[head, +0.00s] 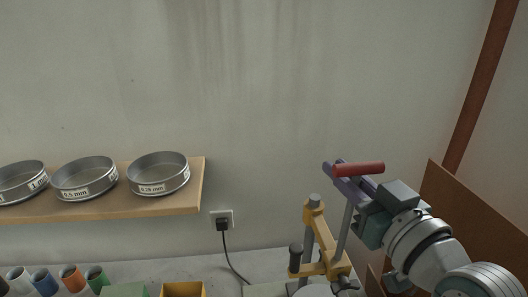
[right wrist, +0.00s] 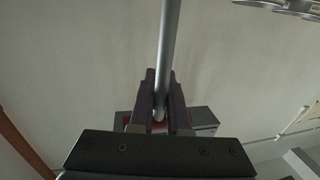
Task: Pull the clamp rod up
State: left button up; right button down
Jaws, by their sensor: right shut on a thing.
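The clamp rod (head: 345,231) is a slim grey bar with a red crossbar handle (head: 358,169) at its top. It stands nearly upright, and its lower end runs down to a yellow clamp frame (head: 315,215) on the bench. My right gripper (head: 343,175) comes in from the right and is shut on the rod just under the handle. In the right wrist view the rod (right wrist: 168,48) lies between the two dark fingers (right wrist: 160,100), with a bit of red handle showing behind them. The left gripper is in neither view.
A wooden shelf (head: 195,196) with several labelled metal sieves is on the wall at left. Coloured cylinders (head: 72,277) and a yellow bin (head: 183,289) stand at lower left. A black cable (head: 231,262) hangs from the wall socket. A brown board (head: 480,220) stands at right.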

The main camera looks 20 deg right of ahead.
jog(key=c, duration=0.9)
grip_release()
jog(key=shift+f, duration=0.1)
jog(key=s+b, duration=0.3)
jog(key=s, duration=0.7)
jog(key=shift+a, duration=0.15)
jog(key=shift+a, duration=0.1)
